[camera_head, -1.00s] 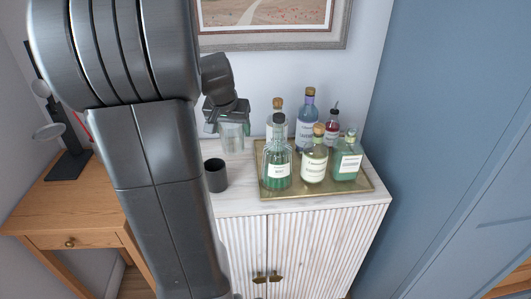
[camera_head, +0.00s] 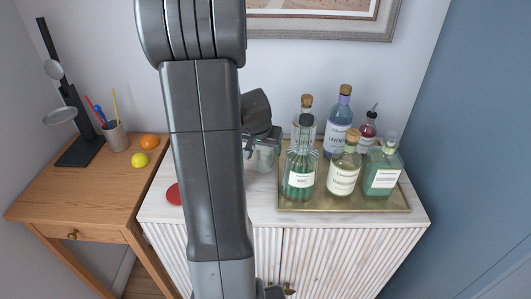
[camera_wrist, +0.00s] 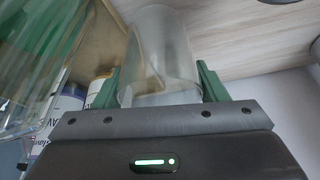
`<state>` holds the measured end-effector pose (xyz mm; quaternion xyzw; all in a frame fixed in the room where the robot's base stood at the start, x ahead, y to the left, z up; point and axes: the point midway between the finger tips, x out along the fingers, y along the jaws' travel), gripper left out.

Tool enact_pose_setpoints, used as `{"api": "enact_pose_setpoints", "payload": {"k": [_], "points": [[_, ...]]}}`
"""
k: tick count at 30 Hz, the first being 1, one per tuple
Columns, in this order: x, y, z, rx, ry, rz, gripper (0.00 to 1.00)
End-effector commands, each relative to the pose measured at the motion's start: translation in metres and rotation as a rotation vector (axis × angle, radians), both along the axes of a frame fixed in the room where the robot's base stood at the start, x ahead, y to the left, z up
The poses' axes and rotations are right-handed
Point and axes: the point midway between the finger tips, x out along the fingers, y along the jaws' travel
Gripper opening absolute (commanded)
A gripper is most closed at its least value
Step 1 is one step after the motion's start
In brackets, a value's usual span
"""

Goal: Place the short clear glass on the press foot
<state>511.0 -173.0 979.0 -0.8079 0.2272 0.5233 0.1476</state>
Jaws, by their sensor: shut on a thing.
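The short clear glass (camera_head: 263,158) is held by my gripper (camera_head: 258,140), just left of the bottle tray. In the wrist view the glass (camera_wrist: 160,50) sits between the two green fingers of the gripper (camera_wrist: 158,85), which are shut on its sides. I cannot tell how far it is above the cabinet top. The press stands at the left on the wooden table, with a black column and two ring-like parts. Its flat black foot (camera_head: 80,152) is bare and lies well to the left of my gripper.
A brass tray (camera_head: 315,206) with several bottles stands right on the white cabinet (camera_head: 155,208). A red disc (camera_head: 174,193) lies near the cabinet's left edge. The wooden table (camera_head: 50,195) holds a pen cup (camera_head: 116,136), an orange (camera_head: 149,142) and a lemon (camera_head: 140,160). My arm hides the cabinet's middle.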

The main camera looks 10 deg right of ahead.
Motion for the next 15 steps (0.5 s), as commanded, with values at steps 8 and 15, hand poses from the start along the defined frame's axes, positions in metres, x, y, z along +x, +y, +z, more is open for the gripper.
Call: {"api": "enact_pose_setpoints", "payload": {"k": [8, 15], "points": [[0.000, 0.000, -0.019, 0.001, -0.002, -0.001, 0.36], [0.000, 0.000, -0.023, 0.001, -0.002, -0.001, 0.36]]}}
